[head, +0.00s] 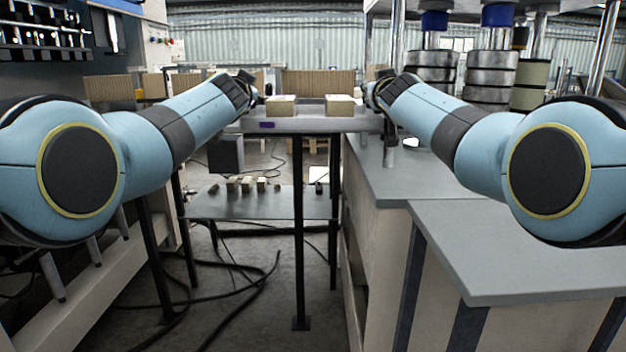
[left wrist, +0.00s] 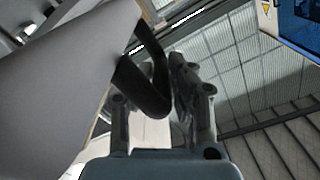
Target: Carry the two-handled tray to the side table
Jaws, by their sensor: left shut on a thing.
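The tray (head: 310,125) is a pale grey slab ahead of me in the head view, roughly level, with a purple mark on its near edge. Two small tan boxes (head: 281,104) (head: 340,104) stand on it. My left gripper (head: 250,92) is at its left end. In the left wrist view the gripper (left wrist: 165,95) is shut on a black handle (left wrist: 150,92) beside the tray's pale side (left wrist: 55,90). My right gripper (head: 376,92) is at the tray's right end; its fingers and that handle are too hidden to read. I cannot tell which surface is the side table.
Grey-topped counters (head: 530,245) stand at the right, close to my right arm. A dark-legged stand with a low shelf (head: 260,205) holding several small blocks is below the tray. Black cables (head: 240,285) lie on the floor. Metal rollers (head: 490,75) stand at the back right.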

